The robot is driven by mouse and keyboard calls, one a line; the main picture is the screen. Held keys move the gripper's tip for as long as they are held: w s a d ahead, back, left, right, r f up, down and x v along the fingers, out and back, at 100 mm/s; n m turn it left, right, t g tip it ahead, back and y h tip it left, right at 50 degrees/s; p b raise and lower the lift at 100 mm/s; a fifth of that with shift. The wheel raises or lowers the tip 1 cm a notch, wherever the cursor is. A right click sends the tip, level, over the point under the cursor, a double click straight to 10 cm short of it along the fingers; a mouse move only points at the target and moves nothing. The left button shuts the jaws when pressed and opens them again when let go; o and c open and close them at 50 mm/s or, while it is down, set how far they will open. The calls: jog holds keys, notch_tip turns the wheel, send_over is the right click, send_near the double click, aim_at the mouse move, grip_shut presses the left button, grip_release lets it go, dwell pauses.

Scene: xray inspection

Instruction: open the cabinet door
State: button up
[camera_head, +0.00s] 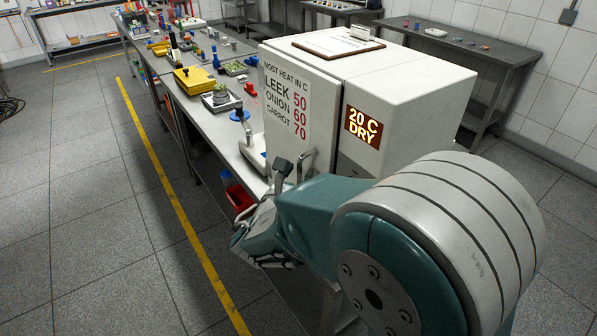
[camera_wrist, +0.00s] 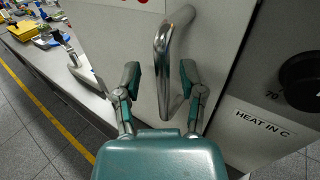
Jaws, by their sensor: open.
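The white cabinet (camera_head: 410,82) stands on the near end of a long metal bench. Its door (camera_head: 289,114) carries a printed heat list and looks closed. In the wrist view the door (camera_wrist: 110,30) fills the upper middle, with a curved metal handle (camera_wrist: 163,62) standing out from it. My gripper (camera_wrist: 161,80) is open, one finger on each side of the handle, with visible gaps to it. In the head view my gripper (camera_head: 293,168) is beside the lower part of the door, partly hidden by my arm.
A display (camera_head: 363,127) reads "20 C DRY". A black knob (camera_wrist: 303,82) is right of the door. A clipboard (camera_head: 338,42) lies on the cabinet top. The bench (camera_head: 190,105) holds trays and small items. A red bin (camera_head: 239,197) sits below. Floor left of the yellow line (camera_head: 170,190) is clear.

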jog(key=shift+w+d, duration=0.1)
grip_shut()
